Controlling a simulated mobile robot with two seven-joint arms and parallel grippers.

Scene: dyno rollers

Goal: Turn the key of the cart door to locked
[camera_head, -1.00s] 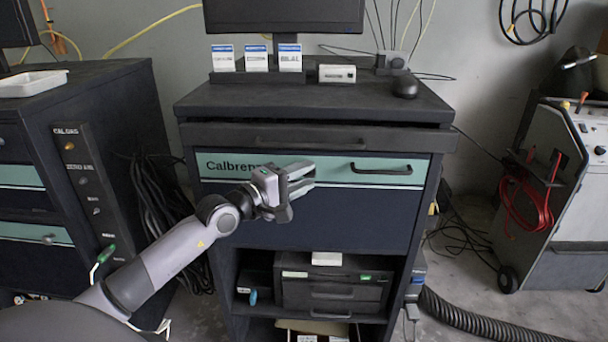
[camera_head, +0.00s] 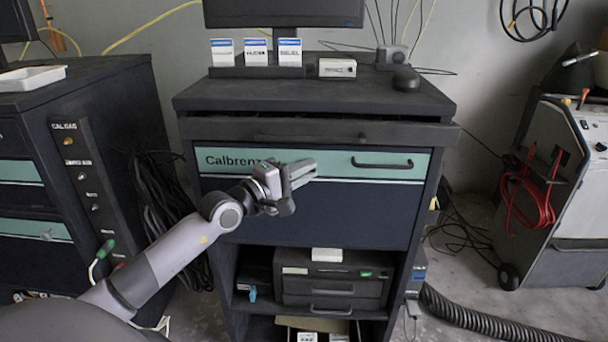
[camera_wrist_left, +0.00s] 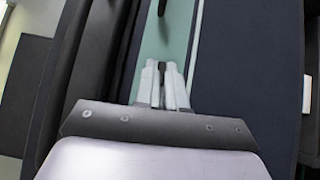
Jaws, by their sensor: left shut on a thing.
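The cart door (camera_head: 300,210) is the dark front with a teal band marked "Calbren…" and a black bar handle (camera_head: 382,164). My left gripper (camera_head: 308,170) reaches across from the left, with its fingertips in front of the teal band, left of the handle. The teal band (camera_wrist_left: 178,40) also runs down the left wrist view, where the fingers (camera_wrist_left: 165,75) lie close together. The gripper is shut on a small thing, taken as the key. The key itself is hidden by the fingers, so its angle cannot be told. My right gripper is not in view.
Above the door is a dark drawer front (camera_head: 300,132) under the cart top. An open shelf below holds a small drawer unit (camera_head: 330,285). Another cart (camera_head: 85,120) stands at the left, and a grey machine (camera_head: 560,190) with red cables at the right.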

